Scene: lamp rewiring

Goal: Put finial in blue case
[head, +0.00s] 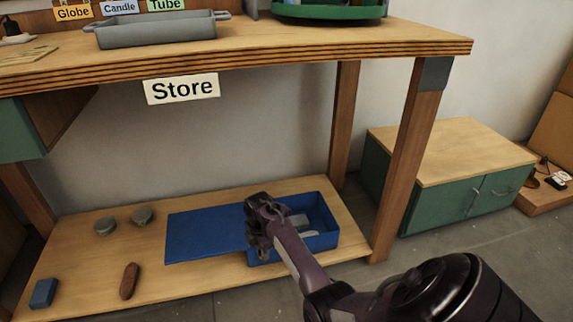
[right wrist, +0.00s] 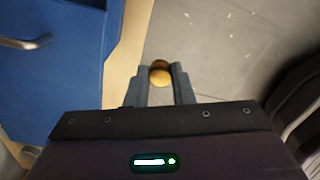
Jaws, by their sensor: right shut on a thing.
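The blue case (head: 322,240) stands open on the low wooden shelf under the bench, with its flat blue lid or panel (head: 205,235) to its left. Pale items show inside the case. My right gripper (head: 262,228) is in front of and over the left part of the case in the head view. In the right wrist view its fingers (right wrist: 160,82) are shut on the round, brass-coloured finial (right wrist: 160,76). In that view the finial shows beside the blue surface (right wrist: 50,80), against the shelf edge and floor. My left gripper is not in view.
The low shelf (head: 190,284) also holds two grey round pieces (head: 123,221), a brown piece (head: 129,281) and a small blue block (head: 43,293). The bench top (head: 300,38) overhangs it, with a leg (head: 405,160) at the right. A green cabinet (head: 440,200) stands farther right.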

